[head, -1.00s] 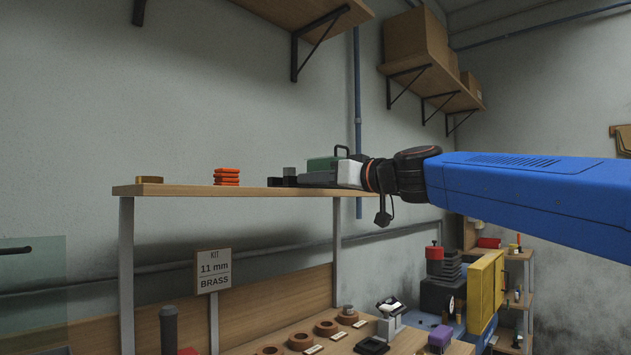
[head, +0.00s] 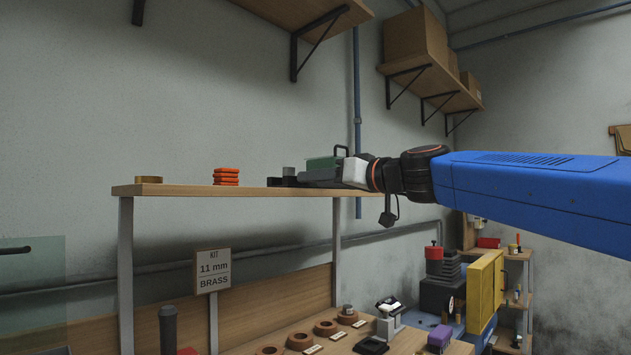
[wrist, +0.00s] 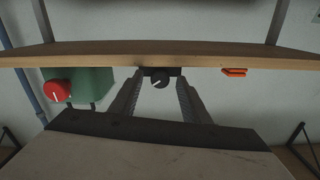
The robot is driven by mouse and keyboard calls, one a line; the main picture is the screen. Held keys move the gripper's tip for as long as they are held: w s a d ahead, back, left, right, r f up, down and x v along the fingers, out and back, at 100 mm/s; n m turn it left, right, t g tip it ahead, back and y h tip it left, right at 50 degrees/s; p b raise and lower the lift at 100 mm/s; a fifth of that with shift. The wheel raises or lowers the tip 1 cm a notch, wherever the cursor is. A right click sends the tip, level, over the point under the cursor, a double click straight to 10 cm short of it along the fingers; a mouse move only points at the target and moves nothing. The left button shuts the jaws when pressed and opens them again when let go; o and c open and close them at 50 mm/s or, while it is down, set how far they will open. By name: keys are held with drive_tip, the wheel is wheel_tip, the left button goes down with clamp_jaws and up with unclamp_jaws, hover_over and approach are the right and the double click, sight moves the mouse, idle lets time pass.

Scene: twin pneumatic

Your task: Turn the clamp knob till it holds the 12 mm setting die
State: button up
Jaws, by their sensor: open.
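A black knob (wrist: 160,79) with a white pointer line sits on a small dark clamp block under the shelf board in the wrist view, which looks upside down. My gripper (wrist: 159,88) is open, with one finger on each side of the knob. I cannot tell whether the fingers touch it. In the head view the dark block (head: 276,182) stands on the high shelf, with a short grey cylinder (head: 288,171), possibly the setting die, at it. My gripper (head: 300,179) reaches it from the right, and the knob is hidden there.
A green box (head: 324,161) stands behind my gripper; its red knob (wrist: 57,91) shows in the wrist view. Orange pieces (head: 226,176) and a brass ring (head: 149,179) are farther left on the shelf (head: 240,191). A sign reading 11 mm brass (head: 212,270) stands below.

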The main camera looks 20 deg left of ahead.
drive_tip(key=v, duration=1.6)
drive_tip(key=shift+d, duration=0.1)
drive_tip(key=w+a, duration=0.3)
drive_tip(key=a, duration=0.4)
drive_tip(key=w+a+n, duration=0.1)
drive_tip(key=w+a, duration=0.2)
drive_tip(key=a, duration=0.5)
drive_tip(key=shift+w+a+r+n, duration=0.2)
drive_tip(key=shift+r+n, duration=0.05)
drive_tip(key=shift+n, duration=0.05)
drive_tip(key=c, duration=1)
